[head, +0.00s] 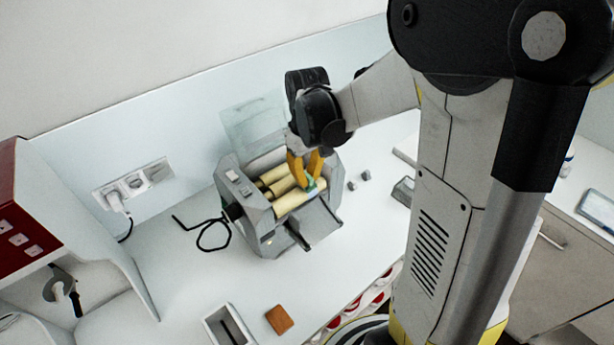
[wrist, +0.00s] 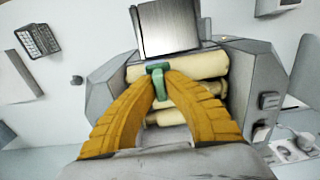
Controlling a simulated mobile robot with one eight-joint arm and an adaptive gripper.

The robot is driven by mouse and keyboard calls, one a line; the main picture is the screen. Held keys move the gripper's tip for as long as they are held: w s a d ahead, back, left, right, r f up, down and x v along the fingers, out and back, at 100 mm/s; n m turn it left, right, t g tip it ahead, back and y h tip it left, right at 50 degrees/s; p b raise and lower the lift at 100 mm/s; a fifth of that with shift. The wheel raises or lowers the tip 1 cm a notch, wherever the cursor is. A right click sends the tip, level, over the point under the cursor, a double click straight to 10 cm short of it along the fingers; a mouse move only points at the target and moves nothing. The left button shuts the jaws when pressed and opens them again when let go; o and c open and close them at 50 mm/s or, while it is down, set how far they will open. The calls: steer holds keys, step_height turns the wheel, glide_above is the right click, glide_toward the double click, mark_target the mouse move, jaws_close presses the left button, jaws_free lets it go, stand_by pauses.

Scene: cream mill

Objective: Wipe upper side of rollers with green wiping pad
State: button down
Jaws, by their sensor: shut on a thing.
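The cream mill is a grey machine (head: 262,240) on the white worktop, with cream-coloured rollers (head: 294,198) lying side by side in its open top. The rollers also show in the wrist view (wrist: 205,65). My gripper (head: 304,172) reaches down over the rollers. Its yellow fingers are shut on the green wiping pad (wrist: 157,82). In the wrist view the pad lies over the upper side of the rollers; whether it touches them is hard to tell. In the head view only a little of the pad (head: 311,184) shows beside the fingers.
A clear raised guard (head: 250,122) stands behind the mill, and a metal tray (head: 318,225) juts from its front. A black cable (head: 212,236) lies to its left. A grey open box (head: 228,325) and a brown block (head: 279,319) lie in front. Small grey pieces (head: 365,174) lie to the right.

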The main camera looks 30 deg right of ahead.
steer(key=shift+f, duration=0.2)
steer(key=shift+w+a+r, duration=0.1)
steer(key=shift+w+a, duration=0.05)
steer(key=shift+w, duration=0.5)
steer(key=shift+w+a, duration=0.1)
steer(key=shift+w, duration=0.5)
steer(key=shift+s+d+b, duration=0.25)
steer(key=shift+s+b, duration=0.05)
steer(key=shift+s, duration=0.95)
steer(key=shift+w+a, duration=0.25)
steer(key=shift+w, duration=0.95)
steer(key=shift+s+d, duration=0.25)
steer(key=shift+s, duration=1.05)
steer(key=shift+w, duration=0.1)
